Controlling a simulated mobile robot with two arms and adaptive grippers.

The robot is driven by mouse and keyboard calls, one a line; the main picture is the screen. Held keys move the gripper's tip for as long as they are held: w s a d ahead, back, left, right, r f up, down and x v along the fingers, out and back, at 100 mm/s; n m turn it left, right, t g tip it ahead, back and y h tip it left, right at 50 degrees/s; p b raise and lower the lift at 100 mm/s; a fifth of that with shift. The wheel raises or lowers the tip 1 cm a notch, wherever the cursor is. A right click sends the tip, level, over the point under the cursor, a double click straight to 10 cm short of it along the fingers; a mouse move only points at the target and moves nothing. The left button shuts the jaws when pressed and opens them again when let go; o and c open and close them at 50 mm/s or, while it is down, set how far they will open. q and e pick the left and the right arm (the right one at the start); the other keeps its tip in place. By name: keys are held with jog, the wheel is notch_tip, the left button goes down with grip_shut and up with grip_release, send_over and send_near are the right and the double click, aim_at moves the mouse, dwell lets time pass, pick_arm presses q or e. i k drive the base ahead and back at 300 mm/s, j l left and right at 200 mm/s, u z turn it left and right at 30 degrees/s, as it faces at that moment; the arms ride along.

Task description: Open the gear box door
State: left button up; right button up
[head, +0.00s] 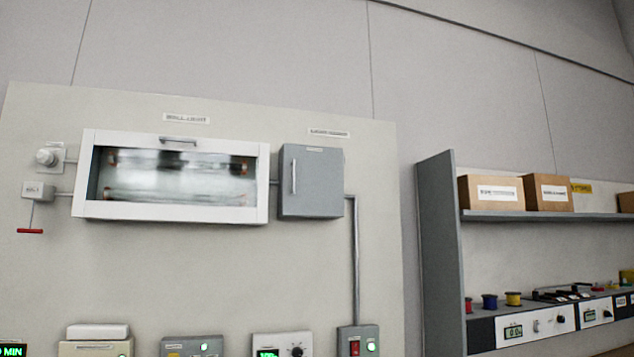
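A grey wall box (312,182) hangs on the light panel, with a flat front door that looks closed. A vertical bar handle (293,176) sits near the left edge of that door. To its left is a wide white case (170,213) with a clear front and a horizontal handle (178,140) at its top. Blurred long shapes show behind the clear front. The small labels above both are too blurred to read, so I cannot tell for certain which one is the gear box. Neither of my grippers is in view.
A conduit (356,262) runs from the grey box down to a switch box (358,341). A red pull handle (30,231) hangs at the left. Several devices line the bottom edge. A grey shelf unit (437,255) with cardboard boxes (491,193) stands at right. The space before the panel looks clear.

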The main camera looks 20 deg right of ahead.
aim_at(313, 176)
jog(key=i+l+u, duration=0.25)
jog(key=i+l, duration=0.45)
